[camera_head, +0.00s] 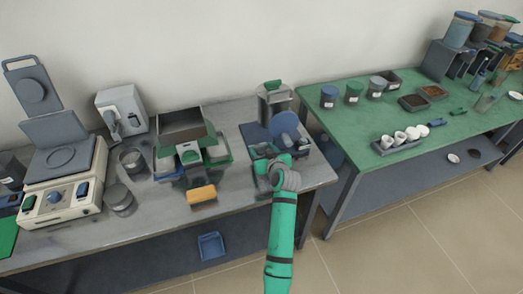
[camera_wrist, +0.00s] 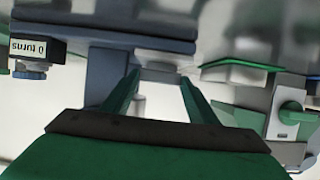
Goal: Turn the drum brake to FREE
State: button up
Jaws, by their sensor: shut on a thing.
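A bench device with a blue disc (camera_head: 286,123) and a grey base stands at the right end of the grey table. My gripper (camera_head: 268,160) is at its near side, at the end of my green arm. In the wrist view my two green fingers (camera_wrist: 158,80) stand on either side of a pale grey piece (camera_wrist: 160,62) on a blue-grey bar and are shut on it. A green knob (camera_wrist: 291,113) on a light plate is at the right, apart from the fingers. No FREE marking is readable, and I cannot tell which part is the drum brake.
A counter reading "0 turns" (camera_wrist: 28,49) with a blue knob below it is left of the fingers. A tray stand (camera_head: 181,125) and a yellow-orange block (camera_head: 201,194) are left of the device.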

dwell(0.6)
jog(key=o, duration=1)
jog(key=shift+o, duration=0.2)
jog(key=shift+d, duration=0.1)
